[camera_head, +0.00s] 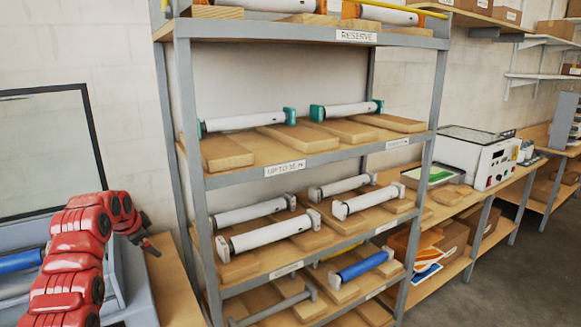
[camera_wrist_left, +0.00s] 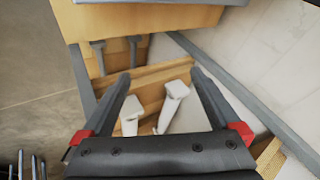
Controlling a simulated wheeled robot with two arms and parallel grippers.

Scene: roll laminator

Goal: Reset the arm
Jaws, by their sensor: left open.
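My left arm is red and jointed, and rises at the lower left of the head view, bent over at the top. My left gripper (camera_head: 147,240) is dark and small there, beside the left side of the shelf rack (camera_head: 190,170). In the left wrist view the left gripper (camera_wrist_left: 160,78) has its two dark fingers spread wide, with nothing held between them. White roller ends (camera_wrist_left: 172,98) show beyond the fingers, apart from them. My right gripper is in neither view.
The rack holds several white rollers (camera_head: 265,235) and a blue roller (camera_head: 362,266) on wooden blocks. A grey-framed machine with a clear panel (camera_head: 45,150) stands behind my arm. A white control box (camera_head: 478,155) sits on the right bench. Open floor (camera_head: 500,270) lies at lower right.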

